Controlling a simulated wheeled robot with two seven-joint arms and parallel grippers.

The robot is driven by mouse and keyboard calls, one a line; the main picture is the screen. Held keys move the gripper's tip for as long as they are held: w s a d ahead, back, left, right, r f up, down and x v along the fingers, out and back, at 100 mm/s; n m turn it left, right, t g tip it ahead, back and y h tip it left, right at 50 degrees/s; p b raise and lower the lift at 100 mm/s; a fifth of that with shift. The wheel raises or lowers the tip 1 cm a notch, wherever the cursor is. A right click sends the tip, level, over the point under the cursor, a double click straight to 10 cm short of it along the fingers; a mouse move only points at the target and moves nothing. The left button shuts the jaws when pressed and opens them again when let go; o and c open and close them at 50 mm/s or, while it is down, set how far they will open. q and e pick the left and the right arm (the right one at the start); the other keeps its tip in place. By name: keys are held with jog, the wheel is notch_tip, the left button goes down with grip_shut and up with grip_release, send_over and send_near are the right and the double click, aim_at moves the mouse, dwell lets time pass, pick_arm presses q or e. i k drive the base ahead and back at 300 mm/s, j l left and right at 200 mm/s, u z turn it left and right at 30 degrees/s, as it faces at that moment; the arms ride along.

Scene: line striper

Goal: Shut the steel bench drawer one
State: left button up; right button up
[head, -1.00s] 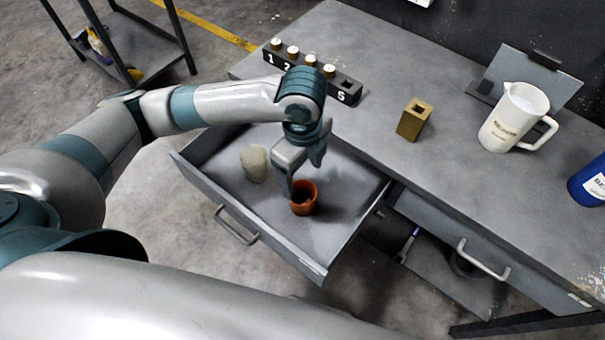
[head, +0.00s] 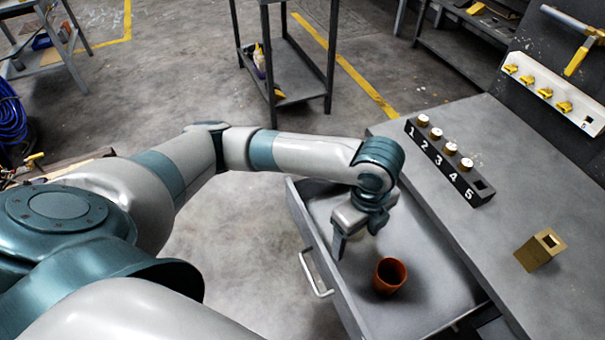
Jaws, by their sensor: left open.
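The grey steel bench drawer (head: 437,290) is pulled out from the bench (head: 440,137), and its bar handle (head: 314,274) shows on the front. An orange-brown cup (head: 390,275) stands upright on the drawer floor. My left gripper (head: 358,238) is over the drawer, up and left of the cup in the picture, with its fingers pointing down. It is open and appears empty and apart from the cup. My wrist covers part of the drawer's back. My right gripper is not in view.
On the bench top stand a black numbered block (head: 450,165) with several capped pegs and a brass block with a square hole (head: 540,250). A dark cart (head: 283,75) stands on the floor behind. The floor left of the drawer is clear.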

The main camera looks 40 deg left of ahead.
aim_at(439, 290)
jog(key=u, duration=0.8)
jog(key=k, duration=0.5)
